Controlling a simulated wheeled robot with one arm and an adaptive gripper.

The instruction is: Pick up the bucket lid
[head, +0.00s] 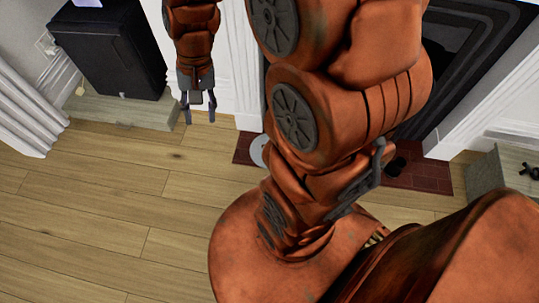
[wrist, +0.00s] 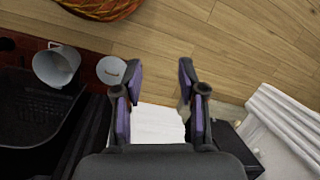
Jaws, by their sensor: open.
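The bucket lid is a round pale-grey disc with a small handle, lying on the dark red brick hearth in the wrist view (wrist: 111,70). In the head view the lid (head: 257,150) shows only in part, at the hearth's left end, with my arm covering the rest. A grey metal bucket (wrist: 54,68) is left of the lid in the wrist view; I cannot make it out in the head view. My gripper (head: 200,116) is open and empty, above and left of the lid in the head view.
The brick hearth (head: 243,150) fronts the white fireplace surround. A black fireplace basket (wrist: 35,115) is beside the bucket. A black cabinet (head: 110,55) stands on a low ledge at the left, near white curtains (head: 25,105). The wooden floor (head: 110,215) is clear at the left.

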